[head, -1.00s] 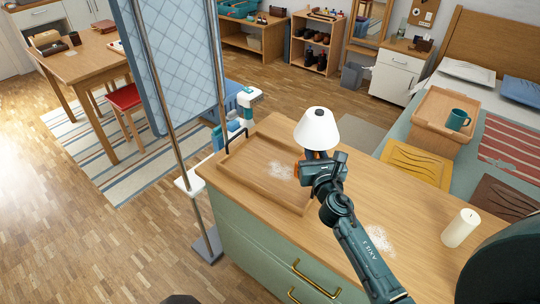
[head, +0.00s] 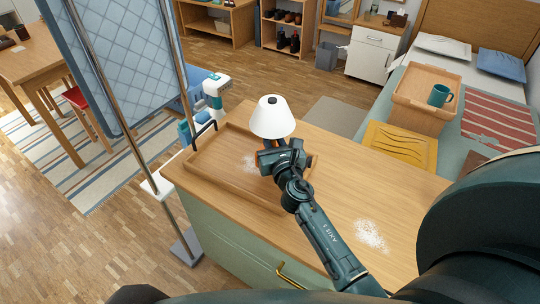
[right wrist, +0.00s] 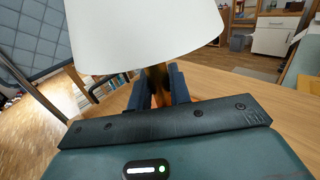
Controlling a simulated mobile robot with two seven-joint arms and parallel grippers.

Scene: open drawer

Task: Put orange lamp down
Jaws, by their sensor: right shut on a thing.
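The orange lamp has a white cone-shaped shade (head: 272,117) and a narrow orange-brown stem, seen in the right wrist view (right wrist: 157,82). It looks upright over the right part of the wooden tray (head: 205,183) on the dresser. My right gripper (right wrist: 158,88) is shut on the stem just below the shade. The lamp's base is hidden behind my gripper and arm, so I cannot tell whether it touches the tray. My left gripper is not in view.
The green dresser has a wooden top (head: 345,165), with white powder (head: 371,236) on it. The top right of the tray is fairly clear. A bed with a tray and teal mug (head: 440,95) lies behind at right.

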